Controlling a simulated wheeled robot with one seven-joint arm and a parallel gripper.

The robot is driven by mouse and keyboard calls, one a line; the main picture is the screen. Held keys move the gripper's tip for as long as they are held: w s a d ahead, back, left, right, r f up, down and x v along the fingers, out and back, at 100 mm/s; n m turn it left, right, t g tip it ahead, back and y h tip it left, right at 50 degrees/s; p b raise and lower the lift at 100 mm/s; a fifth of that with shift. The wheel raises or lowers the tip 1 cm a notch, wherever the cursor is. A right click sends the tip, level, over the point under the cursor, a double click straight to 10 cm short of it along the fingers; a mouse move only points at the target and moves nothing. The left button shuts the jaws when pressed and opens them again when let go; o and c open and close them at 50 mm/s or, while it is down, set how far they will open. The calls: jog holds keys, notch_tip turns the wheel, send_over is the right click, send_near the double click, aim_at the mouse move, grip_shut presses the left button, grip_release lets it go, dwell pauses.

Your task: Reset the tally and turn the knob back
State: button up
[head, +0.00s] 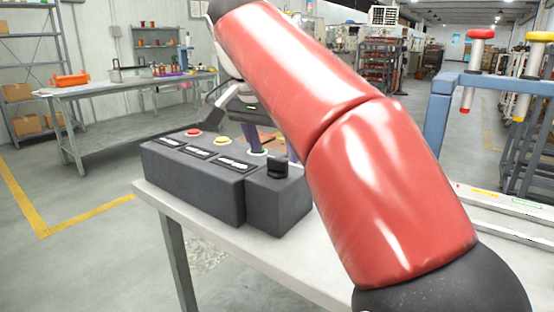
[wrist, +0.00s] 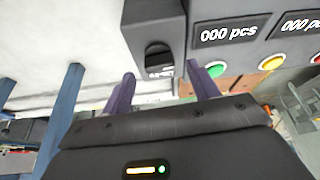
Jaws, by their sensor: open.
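A dark control box (head: 195,185) stands on a white table, with red (head: 193,132), yellow (head: 222,141) and green (head: 257,152) buttons. Three display plates lie on top. In the wrist view, the display beside the green button (wrist: 216,68) reads 000 pcs (wrist: 230,34), as does the one beside the yellow button (wrist: 272,62); the third is out of view. A black knob (head: 277,167) sits on a smaller box at the right end. My gripper (wrist: 163,88) is open and empty; its purple fingers appear either side of the knob (wrist: 158,60) in the wrist view, apparently not touching it.
The white table (head: 275,262) has bare room in front of the box. A blue frame (head: 437,110) with red- and yellow-capped posts stands at the right. A workbench (head: 130,85) with an orange bin stands at the back left. My red arm hides part of the scene.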

aim_at(277, 166)
jog(key=shift+x, duration=1.15)
jog(key=c, duration=1)
